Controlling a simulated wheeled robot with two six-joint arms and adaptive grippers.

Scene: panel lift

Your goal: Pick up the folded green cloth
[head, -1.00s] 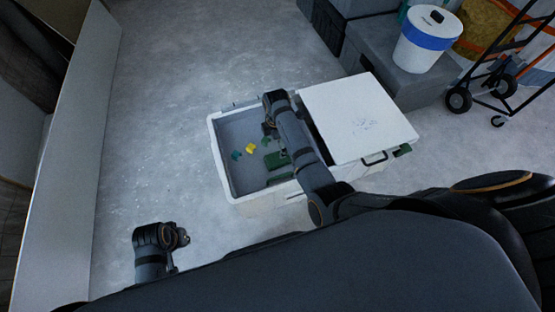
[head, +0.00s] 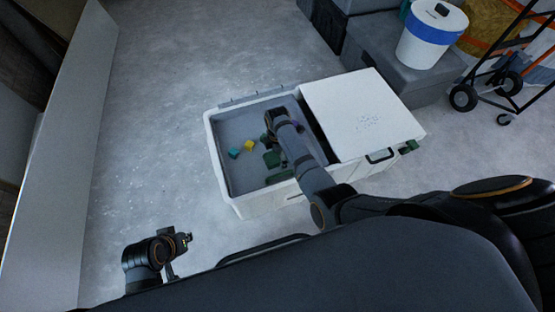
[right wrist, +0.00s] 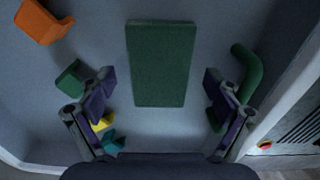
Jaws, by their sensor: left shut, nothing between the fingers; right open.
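The folded green cloth (right wrist: 160,65) is a flat dark green rectangle on the floor of the white box; it also shows in the head view (head: 271,159), partly behind my right arm. My right gripper (right wrist: 163,95) is open and empty, reaching down into the box. In the right wrist view its fingers stand on either side of the cloth's near end, apart from it. The height between fingers and cloth is hard to tell. My left gripper (head: 184,242) is shut and empty, outside the box over the floor at lower left.
The white box (head: 216,163) has a lid (head: 360,115) covering its right part. Inside are an orange block (right wrist: 42,22), a green block (right wrist: 72,78), a bent green piece (right wrist: 247,75), a yellow piece (head: 249,145) and a teal piece (head: 234,153). A tall panel (head: 62,150) stands left.

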